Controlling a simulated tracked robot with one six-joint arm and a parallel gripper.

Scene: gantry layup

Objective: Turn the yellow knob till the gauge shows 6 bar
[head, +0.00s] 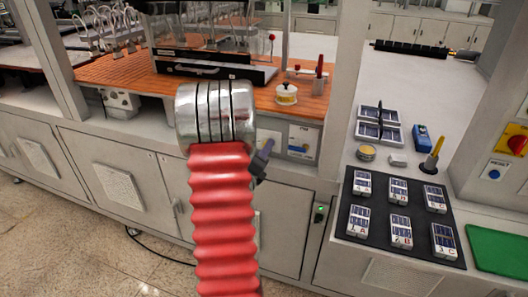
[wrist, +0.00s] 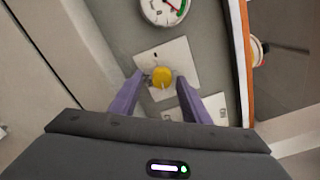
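The yellow knob (wrist: 162,76) sits on a white square plate on a grey panel in the wrist view. A round white gauge (wrist: 158,14) is above it, cut by the top edge. It has a green arc at its right and a red mark; I cannot read its value. My gripper (wrist: 159,84) is open, its two purple fingers at either side of the knob with gaps visible. I cannot tell whether the tips reach knob depth. In the head view my arm hides the knob and gauge; part of a finger (head: 263,156) shows at its right.
An orange worktop (head: 130,70) lies above the grey panel front, with a white pot (head: 287,94) and a red-handled tool (head: 319,78) on it. Other control plates (head: 302,140) are right of my arm. A black mat (head: 377,233) with several small packs lies at right.

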